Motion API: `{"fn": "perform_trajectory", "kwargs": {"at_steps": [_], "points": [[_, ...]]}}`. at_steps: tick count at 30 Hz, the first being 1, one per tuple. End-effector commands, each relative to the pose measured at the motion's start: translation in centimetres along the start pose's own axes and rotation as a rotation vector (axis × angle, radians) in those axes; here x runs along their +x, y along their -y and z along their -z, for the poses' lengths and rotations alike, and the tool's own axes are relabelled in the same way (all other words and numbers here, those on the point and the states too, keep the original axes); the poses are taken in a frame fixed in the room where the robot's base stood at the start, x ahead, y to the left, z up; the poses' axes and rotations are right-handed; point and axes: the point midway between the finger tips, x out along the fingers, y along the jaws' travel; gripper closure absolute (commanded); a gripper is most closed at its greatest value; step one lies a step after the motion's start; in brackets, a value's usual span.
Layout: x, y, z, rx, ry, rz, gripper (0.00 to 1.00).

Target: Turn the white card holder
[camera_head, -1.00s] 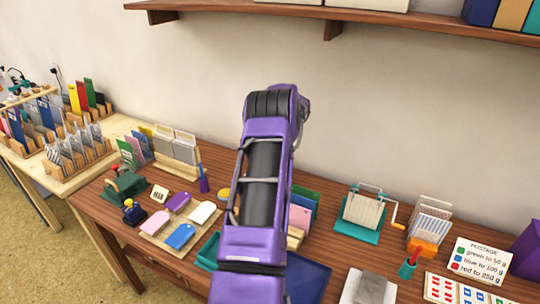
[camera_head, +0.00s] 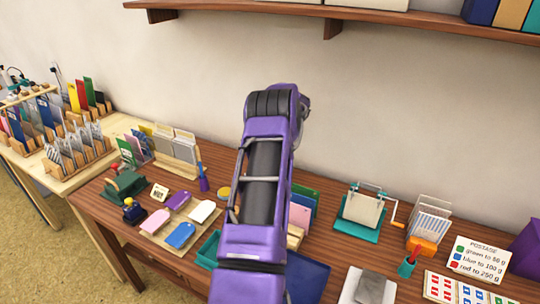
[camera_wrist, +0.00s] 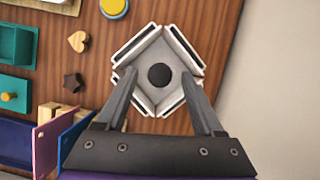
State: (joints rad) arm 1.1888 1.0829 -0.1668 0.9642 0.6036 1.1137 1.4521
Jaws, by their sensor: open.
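The white card holder (camera_wrist: 144,48) shows in the wrist view from above. It is four-sided, set like a diamond, with white panels and slots around a round black knob (camera_wrist: 159,75). My gripper (camera_wrist: 158,78) is open above it, with one finger over its left corner side and one over its right corner side. I cannot tell whether the fingers touch the panels. In the head view my own arm hides the holder and the gripper.
In the wrist view a wooden heart (camera_wrist: 78,41), a dark star (camera_wrist: 72,82) and a yellow-topped round pad (camera_wrist: 114,6) lie to the left. Pink (camera_wrist: 45,143) and blue upright panels stand close at lower left. In the head view a cranked teal stand (camera_head: 357,232) stands right of my arm.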

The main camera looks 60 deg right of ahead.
Motion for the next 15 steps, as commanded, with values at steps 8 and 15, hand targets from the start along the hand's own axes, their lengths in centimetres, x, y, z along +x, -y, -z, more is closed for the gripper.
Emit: {"fn": "perform_trajectory", "kwargs": {"at_steps": [8, 15], "points": [[-2.9, 0.1, 0.0, 0.0, 0.0, 0.004, 0.31], [-8.1, 0.1, -0.1, -0.001, 0.0, 0.004, 0.31]]}}
